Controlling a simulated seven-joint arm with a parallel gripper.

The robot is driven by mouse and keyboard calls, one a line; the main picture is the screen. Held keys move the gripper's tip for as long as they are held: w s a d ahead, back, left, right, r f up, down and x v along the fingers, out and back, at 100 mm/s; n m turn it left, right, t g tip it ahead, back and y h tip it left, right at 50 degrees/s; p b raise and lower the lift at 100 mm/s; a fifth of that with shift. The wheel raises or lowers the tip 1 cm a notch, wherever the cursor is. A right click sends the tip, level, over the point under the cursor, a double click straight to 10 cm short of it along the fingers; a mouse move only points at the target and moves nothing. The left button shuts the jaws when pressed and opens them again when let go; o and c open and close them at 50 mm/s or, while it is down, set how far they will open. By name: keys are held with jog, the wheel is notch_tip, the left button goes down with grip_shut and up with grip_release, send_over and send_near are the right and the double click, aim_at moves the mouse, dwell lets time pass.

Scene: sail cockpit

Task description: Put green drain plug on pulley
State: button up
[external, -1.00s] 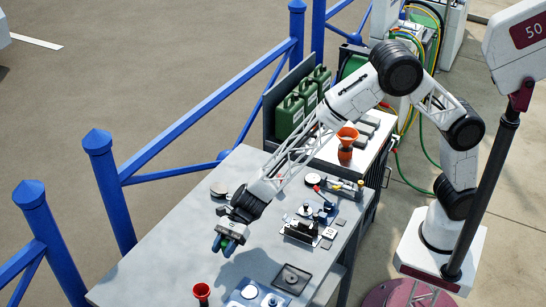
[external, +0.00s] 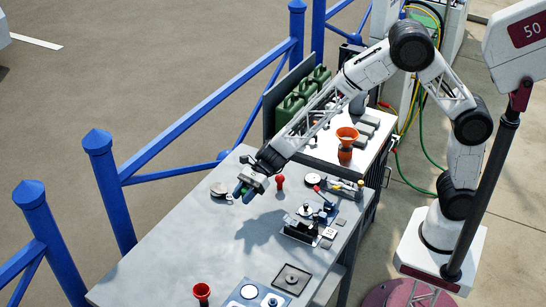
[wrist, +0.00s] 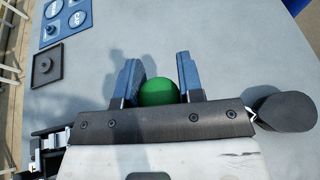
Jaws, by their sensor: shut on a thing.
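The green drain plug (wrist: 158,92) shows as a rounded green shape between the two blue fingers of my gripper (wrist: 158,72) in the wrist view. My gripper is shut on it. A dark round piece (wrist: 285,110) lies to the right of the fingers in the wrist view, and in the external view a round piece (external: 219,188) sits just left of my gripper. I cannot tell which thing is the pulley.
A red piece (external: 280,182) stands right of my gripper. A blue and metal device (external: 306,222) sits near the table's right edge. The table's middle is clear.

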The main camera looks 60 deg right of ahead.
jog(key=d+m+t, duration=0.1)
jog(key=d, duration=1)
jog(key=shift+w+r, duration=0.2)
jog(key=shift+r, duration=0.25)
jog(key=shift+w, duration=0.1)
send_over(216, 191)
jog(key=shift+w+a+f, duration=0.1)
jog(key=shift+f, duration=0.65)
jog(key=shift+f, duration=1.75)
jog(key=shift+f, duration=0.1)
jog(key=o, duration=0.9)
